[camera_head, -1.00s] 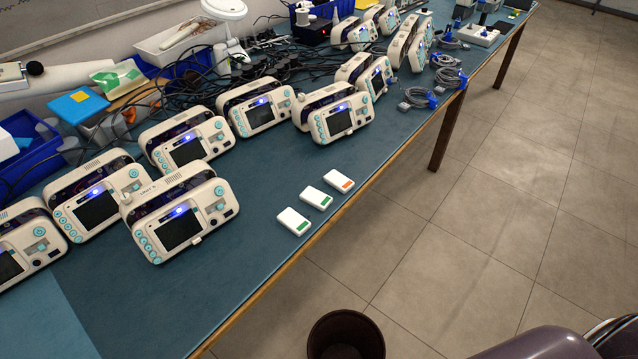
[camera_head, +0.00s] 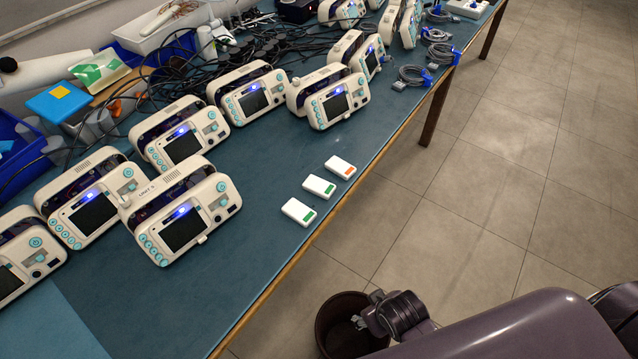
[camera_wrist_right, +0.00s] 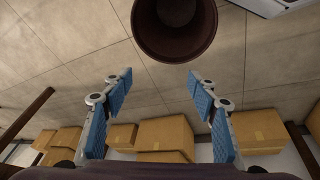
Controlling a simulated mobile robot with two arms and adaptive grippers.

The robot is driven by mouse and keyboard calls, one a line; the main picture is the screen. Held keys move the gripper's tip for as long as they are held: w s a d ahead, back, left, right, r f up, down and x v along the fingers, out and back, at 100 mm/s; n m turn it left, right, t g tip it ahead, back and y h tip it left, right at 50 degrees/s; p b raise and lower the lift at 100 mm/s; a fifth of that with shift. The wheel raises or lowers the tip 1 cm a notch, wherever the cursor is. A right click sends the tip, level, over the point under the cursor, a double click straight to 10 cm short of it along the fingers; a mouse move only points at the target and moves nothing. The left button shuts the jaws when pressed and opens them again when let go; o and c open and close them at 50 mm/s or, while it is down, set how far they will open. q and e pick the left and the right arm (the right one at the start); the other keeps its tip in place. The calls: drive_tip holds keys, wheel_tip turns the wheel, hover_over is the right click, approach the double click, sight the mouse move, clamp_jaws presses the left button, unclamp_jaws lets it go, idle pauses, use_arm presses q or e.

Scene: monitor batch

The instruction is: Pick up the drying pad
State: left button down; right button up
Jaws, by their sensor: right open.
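I cannot surely tell which thing is the drying pad. A flat lighter-blue sheet (camera_head: 45,325) lies at the lower left corner of the table, cut off by the picture edge, and may be it. My right gripper (camera_wrist_right: 160,85) is open and empty in the right wrist view, with its blue-padded fingers spread. In the head view my right arm comes in from the lower right, and its gripper end is over or beside the dark bin, off the table. My left gripper is not in view.
Several white monitors (camera_head: 185,225) stand on the blue table (camera_head: 255,255). Three white packs (camera_head: 319,187) lie near its front edge. Cables, blue bins and a blue box (camera_head: 66,102) crowd the back. A dark round bin (camera_head: 333,335) stands on the floor.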

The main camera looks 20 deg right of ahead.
sight(320, 185)
drive_tip(key=w+d+r+n+t+h, duration=0.1)
drive_tip(key=w+d+r+n+t, duration=0.2)
drive_tip(key=w+r, duration=0.4)
drive_tip(key=w+d+r+n+t+h, duration=0.1)
drive_tip(key=w+d+r+n+t, duration=0.2)
drive_tip(key=w+r, duration=0.45)
drive_tip(key=w+d+r+n+t+h, duration=0.1)
drive_tip(key=w+d+r+n+t, duration=0.3)
drive_tip(key=r, duration=0.6)
drive_tip(key=w+a+r+n+t+y, duration=0.45)
drive_tip(key=w+r+n, duration=0.3)
drive_tip(key=n, duration=0.35)
drive_tip(key=a+f+n+g+y, duration=0.2)
drive_tip(key=f+n, duration=0.1)
drive_tip(key=n, duration=0.4)
drive_tip(key=a+f+n+g+y+p, duration=0.1)
drive_tip(key=a+f+n+g+y, duration=0.1)
drive_tip(key=n, duration=0.4)
drive_tip(key=a+f+n+g+y, duration=0.3)
drive_tip(key=f+n+g+y, duration=0.1)
drive_tip(key=n, duration=0.3)
drive_tip(key=shift+s+f+n+g, duration=0.25)
drive_tip(key=shift+s+f+n, duration=0.05)
drive_tip(key=shift+f, duration=0.5)
drive_tip(key=x, duration=0.2)
drive_tip(key=p+x, duration=0.1)
drive_tip(key=x, duration=0.1)
drive_tip(key=shift+w+a+f, duration=0.1)
drive_tip(key=shift+a+f, duration=0.15)
drive_tip(key=shift+f, duration=0.2)
